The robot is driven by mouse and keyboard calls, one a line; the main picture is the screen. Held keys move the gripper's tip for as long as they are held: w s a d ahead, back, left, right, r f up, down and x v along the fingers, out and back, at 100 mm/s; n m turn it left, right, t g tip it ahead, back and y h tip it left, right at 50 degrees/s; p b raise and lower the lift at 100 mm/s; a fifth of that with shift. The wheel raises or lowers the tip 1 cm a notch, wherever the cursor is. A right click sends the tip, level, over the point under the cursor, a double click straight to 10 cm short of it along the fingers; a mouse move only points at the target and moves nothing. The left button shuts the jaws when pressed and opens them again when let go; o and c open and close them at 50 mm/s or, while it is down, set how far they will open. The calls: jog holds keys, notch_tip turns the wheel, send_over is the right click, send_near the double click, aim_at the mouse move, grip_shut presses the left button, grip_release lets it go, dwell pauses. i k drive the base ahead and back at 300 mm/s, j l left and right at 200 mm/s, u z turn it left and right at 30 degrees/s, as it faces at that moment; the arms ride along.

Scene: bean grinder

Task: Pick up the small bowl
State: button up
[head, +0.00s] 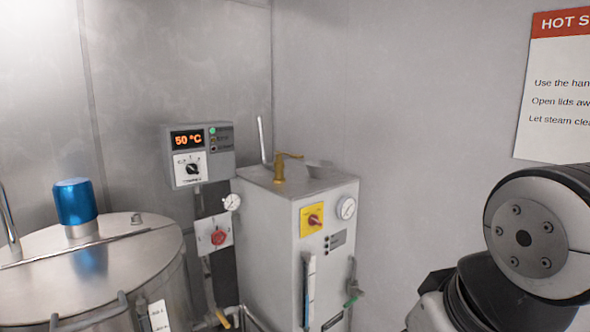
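I cannot make out a small bowl for certain in the head view. A faint grey shape shows on top of the grey metal cabinet (265,215), behind its brass valve, but it is too indistinct to tell what it is. Part of my own arm shows at the right edge, in front of the wall. My gripper is outside the picture.
A round steel tank (150,262) with a blue cap (75,201) on its lid stands at the left. A control box (199,155) reading 50 °C, a red knob (218,237) and pipes sit between tank and cabinet. A warning sign (560,90) hangs on the right wall.

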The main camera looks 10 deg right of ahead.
aim_at(317, 168)
jog(key=z, duration=0.2)
jog(key=i+l+u, duration=0.15)
jog(key=i, duration=0.3)
jog(key=i+l+u, duration=0.2)
jog(key=i, duration=0.2)
